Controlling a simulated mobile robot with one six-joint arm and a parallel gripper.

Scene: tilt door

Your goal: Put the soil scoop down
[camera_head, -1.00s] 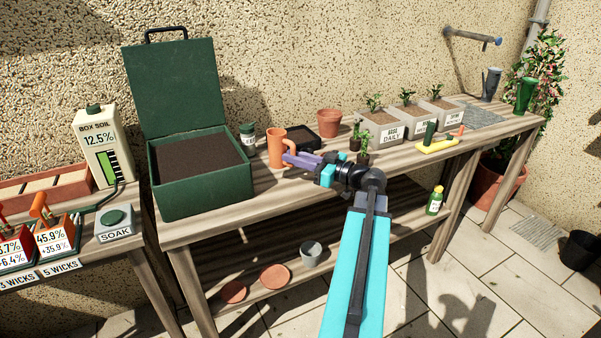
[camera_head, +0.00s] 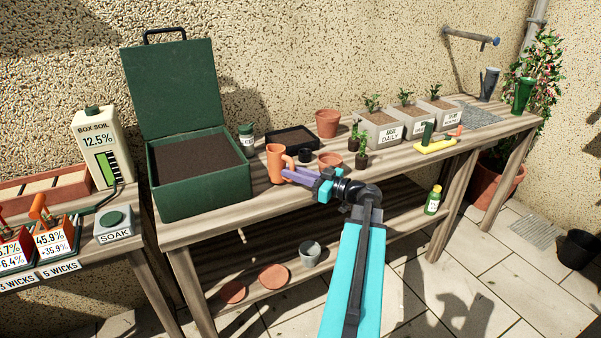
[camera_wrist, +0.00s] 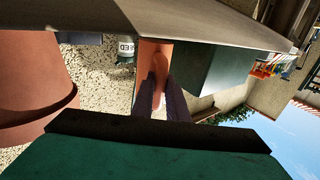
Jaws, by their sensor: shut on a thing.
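The soil scoop appears to be the orange, cup-like thing with a side handle (camera_head: 275,164). It is upright at the front of the potting bench (camera_head: 240,217), right of the green soil box. My gripper (camera_head: 289,173), with purple fingers, is shut on its handle from the right. In the wrist view the orange body (camera_wrist: 150,58) and handle show at the purple fingertips (camera_wrist: 168,100). The scoop's lower end looks at or very near the bench top; I cannot tell if it touches.
The open green box (camera_head: 205,190) of dark soil stands left. Seedlings (camera_head: 361,158) stand to the right. The bench front edge is close.

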